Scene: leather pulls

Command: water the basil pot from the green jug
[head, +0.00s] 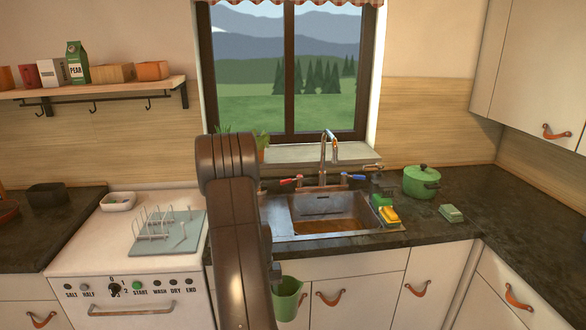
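A green jug (288,301) shows at the lower middle, in front of the white cabinet doors and below the counter edge. My dark arm hides its left side, and I cannot tell what supports it. My gripper is hidden behind my own arm, so I cannot see its fingers or whether it touches the jug. A leafy green plant in an orange pot (263,154) stands by the left end of the windowsill, partly behind my arm. More green leaves (222,130) show just above my arm. I cannot tell which plant is the basil.
The metal sink (326,213) with its tap (329,152) lies below the window. A green lidded pot (422,182), a yellow sponge (389,215) and a green block (451,213) sit to its right. A dish rack (165,232) stands left of my arm. The right counter is mostly clear.

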